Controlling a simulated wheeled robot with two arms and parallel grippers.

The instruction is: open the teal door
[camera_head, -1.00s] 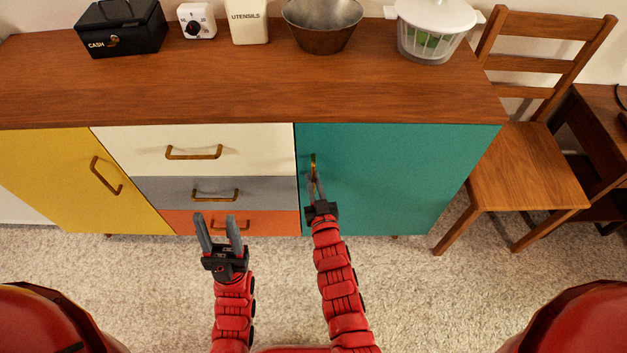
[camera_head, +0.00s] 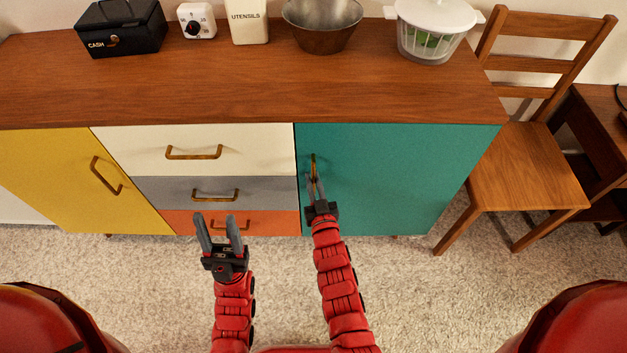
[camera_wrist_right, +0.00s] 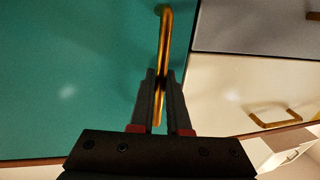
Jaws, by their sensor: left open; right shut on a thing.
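The teal door (camera_head: 400,175) is at the right of the wooden cabinet and sits flush with its front. It also fills the left of the right wrist view (camera_wrist_right: 70,80). Its brass handle (camera_head: 313,162) stands upright near the door's left edge and shows between the fingers in the right wrist view (camera_wrist_right: 165,45). My right gripper (camera_head: 315,190) is shut on the handle; its fingers hide part of the bar. My left gripper (camera_head: 217,232) is open and empty, in front of the orange drawer (camera_head: 180,220).
Left of the door are a white drawer (camera_head: 130,145), a grey drawer (camera_head: 160,188) and a yellow door (camera_head: 60,180). A wooden chair (camera_head: 525,170) stands close to the cabinet's right side. Carpet in front is clear.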

